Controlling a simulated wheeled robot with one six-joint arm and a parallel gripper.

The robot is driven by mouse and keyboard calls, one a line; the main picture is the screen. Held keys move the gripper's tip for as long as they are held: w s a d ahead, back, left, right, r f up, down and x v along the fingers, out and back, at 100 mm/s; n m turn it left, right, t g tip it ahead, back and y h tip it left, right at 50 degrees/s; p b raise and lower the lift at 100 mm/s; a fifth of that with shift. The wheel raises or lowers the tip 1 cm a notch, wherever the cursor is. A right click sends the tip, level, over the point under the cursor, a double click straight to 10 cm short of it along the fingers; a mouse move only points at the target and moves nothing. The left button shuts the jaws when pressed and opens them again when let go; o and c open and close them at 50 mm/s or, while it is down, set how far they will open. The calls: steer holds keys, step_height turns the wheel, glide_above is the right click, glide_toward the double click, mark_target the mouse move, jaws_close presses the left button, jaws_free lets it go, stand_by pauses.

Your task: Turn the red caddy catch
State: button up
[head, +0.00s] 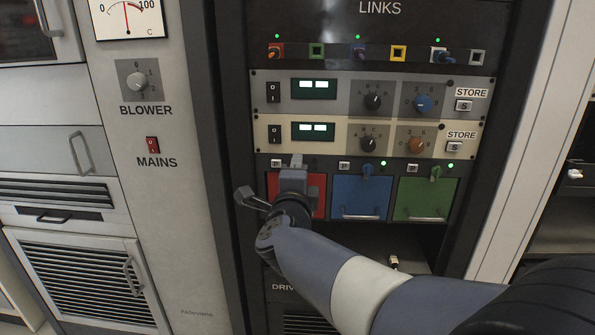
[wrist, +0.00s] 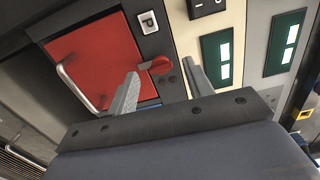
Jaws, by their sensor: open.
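The red caddy (head: 316,190) is the leftmost of three caddies in the rack, partly hidden behind my arm in the head view. In the wrist view the red caddy (wrist: 95,55) shows with its metal handle (wrist: 75,85). The red catch (wrist: 157,65) sticks out beside the caddy's edge, next to a "P" button. My gripper (wrist: 163,82) is open, with one finger on each side of the catch in the picture. I cannot tell whether either finger touches it. In the head view my gripper (head: 296,162) hides the catch.
To the right stand a blue caddy (head: 360,196) with a blue catch (head: 367,170) and a green caddy (head: 425,198) with a green catch (head: 435,173). Above are two panels with knobs, the lower one cream (head: 330,148). A dark open bay lies below the caddies.

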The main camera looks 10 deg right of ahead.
steer(key=p+v, duration=0.2)
steer(key=v, duration=0.7)
steer(key=b+x, duration=0.2)
steer(key=x, duration=0.8)
steer(key=shift+w+b, duration=0.3)
steer(key=shift+b, duration=0.05)
steer(key=shift+d, duration=0.1)
